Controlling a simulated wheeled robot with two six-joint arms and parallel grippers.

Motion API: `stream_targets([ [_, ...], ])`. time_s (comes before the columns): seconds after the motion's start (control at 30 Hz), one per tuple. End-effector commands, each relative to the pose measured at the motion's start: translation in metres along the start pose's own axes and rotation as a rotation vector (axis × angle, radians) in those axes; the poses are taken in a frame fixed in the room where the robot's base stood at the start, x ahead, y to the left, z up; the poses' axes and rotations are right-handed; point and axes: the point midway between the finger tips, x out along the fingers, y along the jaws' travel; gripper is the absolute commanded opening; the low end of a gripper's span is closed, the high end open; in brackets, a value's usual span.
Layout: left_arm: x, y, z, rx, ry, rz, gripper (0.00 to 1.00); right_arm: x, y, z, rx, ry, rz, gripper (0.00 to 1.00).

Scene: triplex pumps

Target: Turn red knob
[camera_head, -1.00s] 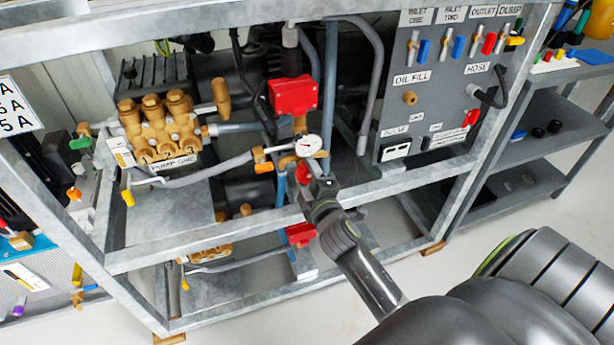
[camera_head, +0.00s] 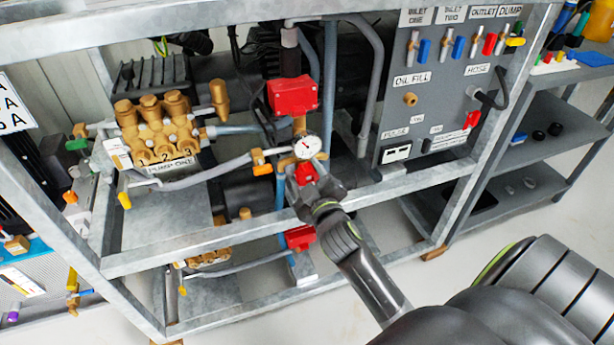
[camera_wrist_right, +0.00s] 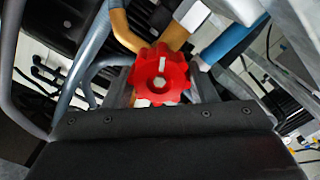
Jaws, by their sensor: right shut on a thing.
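The red knob (camera_head: 306,173) sits just below the round white pressure gauge (camera_head: 307,146) on the brass fitting of the pump rack. In the right wrist view the knob (camera_wrist_right: 160,76) is a lobed red wheel with a pale mark, in front of a brass pipe. My right gripper (camera_head: 305,182) reaches up from the lower right and is shut on the knob, with a finger on each side of it. In the wrist view the fingers (camera_wrist_right: 160,90) flank the knob and are partly hidden behind it. My left gripper is not in view.
A red box (camera_head: 293,97) stands above the gauge. A brass pump (camera_head: 158,127) is to the left, with a grey hose running from it. The frame's metal rail (camera_head: 400,187) passes close to my right gripper. A grey control panel (camera_head: 435,85) is at right.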

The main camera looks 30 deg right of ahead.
Motion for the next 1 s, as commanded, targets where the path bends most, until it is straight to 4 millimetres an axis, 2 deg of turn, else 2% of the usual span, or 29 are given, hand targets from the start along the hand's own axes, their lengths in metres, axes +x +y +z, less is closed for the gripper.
stream_targets([
  [0.37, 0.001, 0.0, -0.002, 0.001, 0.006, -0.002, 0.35, -0.001, -0.001, 0.002, 0.004, -0.006, -0.003, 0.29],
  [0.4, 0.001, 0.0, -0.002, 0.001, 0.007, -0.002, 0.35, -0.001, -0.001, 0.002, 0.004, -0.006, -0.003, 0.57],
  [0.53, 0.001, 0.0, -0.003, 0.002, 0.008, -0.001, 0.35, 0.0, -0.001, 0.002, 0.003, -0.004, -0.002, 0.73],
  [0.87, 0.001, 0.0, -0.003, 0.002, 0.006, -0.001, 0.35, -0.002, 0.0, 0.001, 0.003, -0.002, -0.001, 0.73],
  [1.0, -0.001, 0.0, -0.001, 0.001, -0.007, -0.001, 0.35, -0.016, -0.001, 0.001, 0.004, -0.004, -0.002, 0.73],
])
